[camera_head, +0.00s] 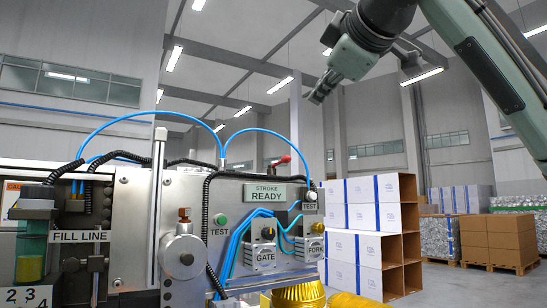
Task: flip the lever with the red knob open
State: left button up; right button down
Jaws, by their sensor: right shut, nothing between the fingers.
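The knob points up and to the right. My right gripper (317,97) hangs in the air above and to the right of the red knob, clearly apart from it. It is shut and empty, its fingers pointing down and left. My left gripper is not in view.
Blue hoses (150,115) arch above the machine, and one runs down close to the red knob. A black coiled cable (207,205) hangs across the panel. White and brown boxes (350,190) stand behind on the right. The air between gripper and lever looks mostly free.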

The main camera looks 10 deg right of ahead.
aim_at(285, 159)
jog(key=i+j, duration=0.1)
jog(key=i, duration=0.75)
